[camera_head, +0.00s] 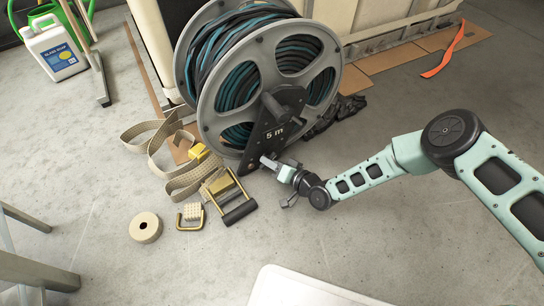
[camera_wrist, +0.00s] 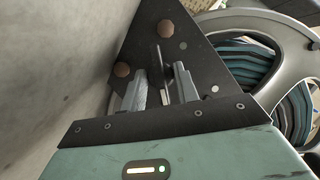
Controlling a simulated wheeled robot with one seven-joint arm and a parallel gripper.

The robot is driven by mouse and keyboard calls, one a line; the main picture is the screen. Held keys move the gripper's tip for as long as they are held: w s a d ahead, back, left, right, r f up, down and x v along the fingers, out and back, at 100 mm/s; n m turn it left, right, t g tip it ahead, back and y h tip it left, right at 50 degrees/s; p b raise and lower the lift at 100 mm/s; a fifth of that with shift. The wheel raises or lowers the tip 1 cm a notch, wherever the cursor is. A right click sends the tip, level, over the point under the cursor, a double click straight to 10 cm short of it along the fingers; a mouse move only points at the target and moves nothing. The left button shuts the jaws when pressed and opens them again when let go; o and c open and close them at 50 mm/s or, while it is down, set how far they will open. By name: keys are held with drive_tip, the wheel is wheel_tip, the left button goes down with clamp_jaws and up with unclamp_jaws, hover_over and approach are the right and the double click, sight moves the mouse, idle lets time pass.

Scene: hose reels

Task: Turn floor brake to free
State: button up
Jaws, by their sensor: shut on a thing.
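A grey hose reel (camera_head: 213,110) wound with dark and teal hose stands on the floor in the head view; part of it shows in the wrist view (camera_wrist: 265,22). A black triangular side plate (camera_head: 262,133) marked "5 m" is on its near side. In the wrist view the plate (camera_wrist: 190,45) fills the top middle, with brown round bolts. A thin grey lever (camera_wrist: 159,58), seemingly the floor brake, stands out from it. My gripper (camera_head: 268,163) is at the plate's lower end. Its jaws (camera_wrist: 160,78) are shut on the lever; the exact contact is partly hidden.
A beige strap (camera_head: 165,145) with a ratchet (camera_head: 228,195) and a tape roll (camera_head: 145,228) lie left of my gripper. A white jug (camera_head: 55,48) stands far left. A metal frame (camera_head: 35,270) is at lower left.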

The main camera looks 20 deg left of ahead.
drive_tip(key=n+h+p, duration=0.1)
drive_tip(key=n+p, duration=0.1)
drive_tip(key=n+t+h+p, duration=0.1)
drive_tip(key=n+p, duration=0.1)
drive_tip(key=p, duration=0.1)
drive_tip(key=shift+s+r, duration=0.15)
drive_tip(key=shift+r, duration=0.15)
drive_tip(key=shift+f+n+t+h+p, duration=0.2)
drive_tip(key=shift+n+t+h+p, duration=0.65)
drive_tip(key=shift+n+p, duration=0.45)
drive_tip(key=o, duration=0.9)
drive_tip(key=shift+a, duration=0.1)
